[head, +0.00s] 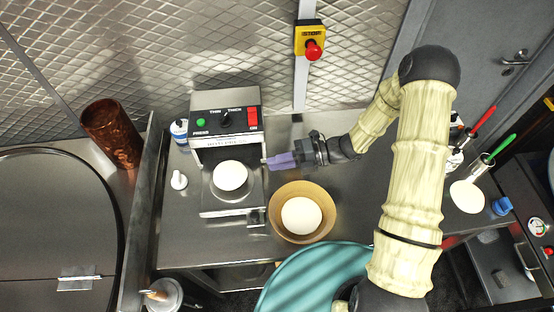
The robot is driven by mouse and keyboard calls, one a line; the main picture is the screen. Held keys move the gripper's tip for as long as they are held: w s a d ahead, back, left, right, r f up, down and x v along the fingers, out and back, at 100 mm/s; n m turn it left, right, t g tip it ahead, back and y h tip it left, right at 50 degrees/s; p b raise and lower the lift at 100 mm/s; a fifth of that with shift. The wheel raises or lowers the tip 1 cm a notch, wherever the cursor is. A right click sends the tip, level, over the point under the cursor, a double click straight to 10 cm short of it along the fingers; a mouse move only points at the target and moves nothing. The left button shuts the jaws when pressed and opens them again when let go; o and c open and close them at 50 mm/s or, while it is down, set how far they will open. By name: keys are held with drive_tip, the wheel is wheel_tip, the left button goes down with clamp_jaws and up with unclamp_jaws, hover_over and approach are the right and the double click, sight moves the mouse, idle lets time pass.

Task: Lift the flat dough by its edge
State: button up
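A pale round piece of dough (231,175) rests on the dark plate of the dough press (231,212); it looks like a disc, though its thickness is hard to judge from above. My gripper (270,162), with purple fingers, reaches in from the right at the press's right side. Its fingertips point left towards the dough, with a gap between them and it. The fingers overlap in this view, so their opening does not show. I see nothing held in them.
A tan bowl (277,224) holding another pale round piece (301,215) sits right of the press. A pale disc (468,195) lies at the counter's right. A white-capped item (179,180) and copper vessel (112,134) stand left. The press's upright housing (226,117) rises behind its plate.

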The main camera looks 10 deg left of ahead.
drive_tip(key=s+d+r+n+t+h, duration=0.2)
drive_tip(key=d+r+n+h, duration=0.2)
drive_tip(key=d+n, duration=0.3)
drive_tip(key=s+d+r+n+t+h, duration=0.2)
drive_tip(key=d+r+n+h, duration=0.2)
drive_tip(key=n, duration=1.1)
drive_tip(key=s+d+r+n+t+h, duration=0.2)
drive_tip(key=d+r+n+h, duration=0.3)
drive_tip(key=d+n, duration=0.6)
drive_tip(key=shift+s+d+t+h, duration=0.2)
drive_tip(key=shift+t+h, duration=0.1)
drive_tip(key=shift+h, duration=0.7)
